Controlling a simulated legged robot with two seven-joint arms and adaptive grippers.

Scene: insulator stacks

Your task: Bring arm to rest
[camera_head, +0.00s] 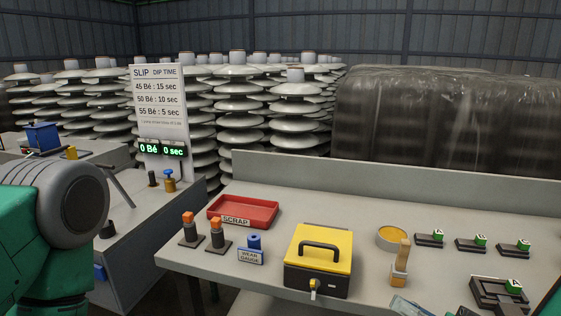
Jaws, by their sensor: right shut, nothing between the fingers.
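My right gripper (467,312) barely shows as a small dark part at the bottom edge, in front of the bench. It is shut and empty, and most of it is cut off by the frame. A green edge of my right arm (553,302) shows in the lower right corner. My left arm (72,205), green with a grey joint, fills the lower left. My left gripper is out of the picture.
The bench (210,262) carries a red scrap tray (242,211), a yellow-lidded box (318,252), a wear gauge (252,250) and several small green-topped fixtures. A sign (160,115) stands on the left table. Insulator stacks (233,105) and a wrapped load (450,120) stand behind.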

